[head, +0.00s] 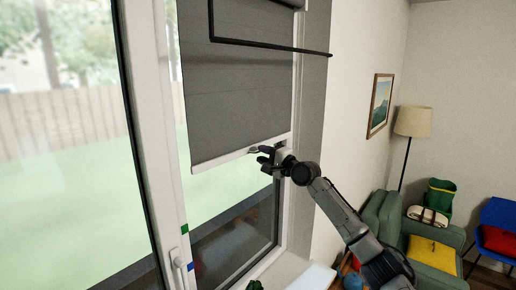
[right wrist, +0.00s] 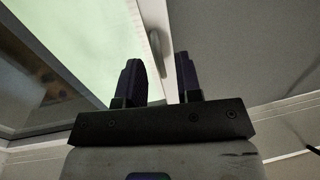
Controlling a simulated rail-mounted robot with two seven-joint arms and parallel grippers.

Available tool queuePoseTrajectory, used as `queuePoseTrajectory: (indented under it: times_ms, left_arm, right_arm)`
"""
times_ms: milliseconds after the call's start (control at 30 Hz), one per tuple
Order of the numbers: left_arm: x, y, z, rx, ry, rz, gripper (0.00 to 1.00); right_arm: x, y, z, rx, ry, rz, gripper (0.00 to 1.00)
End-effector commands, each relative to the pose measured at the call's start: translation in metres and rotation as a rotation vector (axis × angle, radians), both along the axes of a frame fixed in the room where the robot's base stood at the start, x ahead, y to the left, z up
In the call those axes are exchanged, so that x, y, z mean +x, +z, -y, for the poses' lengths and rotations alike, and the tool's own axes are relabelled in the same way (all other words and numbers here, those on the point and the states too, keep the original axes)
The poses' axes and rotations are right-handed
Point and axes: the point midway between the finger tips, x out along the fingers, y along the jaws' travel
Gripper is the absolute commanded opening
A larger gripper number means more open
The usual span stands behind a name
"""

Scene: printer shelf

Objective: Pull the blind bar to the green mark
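The white blind bar (head: 222,159) runs along the bottom edge of the lowered grey blind in the head view. A small tab (head: 253,150) shows on it near my gripper. The green mark (head: 185,229) is on the white window frame, lower than the bar. My right gripper (head: 262,156) is at the bar's right half. In the right wrist view its two dark fingers (right wrist: 160,80) are apart, with a pale strip, apparently the bar (right wrist: 149,18), and a small tab (right wrist: 155,45) showing between and beyond them. Contact cannot be told. My left gripper is not in view.
A blue mark (head: 190,266) and a window handle (head: 178,262) are on the frame below the green mark. A dark thin rail (head: 270,46) crosses in front of the blind's upper part. An armchair (head: 385,218) and a lamp (head: 412,122) stand at the right.

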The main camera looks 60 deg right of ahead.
Motion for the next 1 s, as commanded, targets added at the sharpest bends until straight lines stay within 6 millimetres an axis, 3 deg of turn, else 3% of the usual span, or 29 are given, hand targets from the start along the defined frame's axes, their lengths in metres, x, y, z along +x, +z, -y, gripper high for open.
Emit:
queuePoseTrajectory:
  times_ms: [300,767,1000]
  left_arm:
    - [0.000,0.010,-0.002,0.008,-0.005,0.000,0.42]
    - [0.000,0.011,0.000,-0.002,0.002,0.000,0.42]
    - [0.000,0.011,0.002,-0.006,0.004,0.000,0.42]
  right_arm:
    - [0.022,0.003,0.003,0.003,-0.001,0.001,0.32]
    - [0.026,0.003,0.003,-0.001,0.000,0.000,0.32]
    - [0.026,0.003,0.003,-0.001,0.000,0.000,0.09]
